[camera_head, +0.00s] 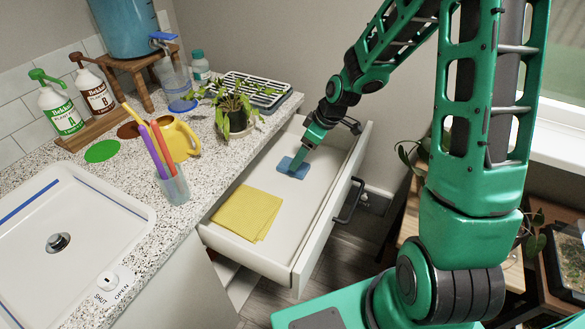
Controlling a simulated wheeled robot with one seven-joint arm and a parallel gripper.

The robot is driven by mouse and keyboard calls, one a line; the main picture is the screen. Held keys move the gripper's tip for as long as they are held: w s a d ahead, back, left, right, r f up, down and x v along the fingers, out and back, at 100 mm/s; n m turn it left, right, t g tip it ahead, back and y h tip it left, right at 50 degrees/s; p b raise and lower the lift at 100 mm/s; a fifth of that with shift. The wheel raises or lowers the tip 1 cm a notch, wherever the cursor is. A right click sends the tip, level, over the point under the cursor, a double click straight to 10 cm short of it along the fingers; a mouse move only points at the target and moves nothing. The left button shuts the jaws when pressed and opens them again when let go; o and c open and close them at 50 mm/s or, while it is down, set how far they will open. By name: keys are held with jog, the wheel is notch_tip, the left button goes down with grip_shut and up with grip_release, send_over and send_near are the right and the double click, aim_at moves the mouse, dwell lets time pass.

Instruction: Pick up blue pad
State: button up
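The blue pad (285,168) lies flat in the open drawer (223,231), towards its far part. My gripper (297,163) points down at the pad, with its fingertips over or on it. I cannot tell whether the fingers touch the pad or how far apart they are. Part of the pad is hidden behind the fingers. A folded yellow cloth (247,212) lies in the near part of the drawer, apart from the pad.
The drawer walls and the counter edge border my gripper. On the counter stand a potted plant (236,122), a yellow watering can (181,139), a cup of coloured sticks (174,186) and a sink tray (100,215).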

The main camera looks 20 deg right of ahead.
jog(key=shift+x, duration=2.85)
jog(key=shift+s+a, duration=0.1)
jog(key=shift+a, duration=0.05)
jog(key=shift+r, duration=0.1)
jog(key=c, duration=1.2)
jog(key=shift+r, duration=0.1)
notch_tip(320, 180, up, 18)
jog(key=shift+f, duration=0.1)
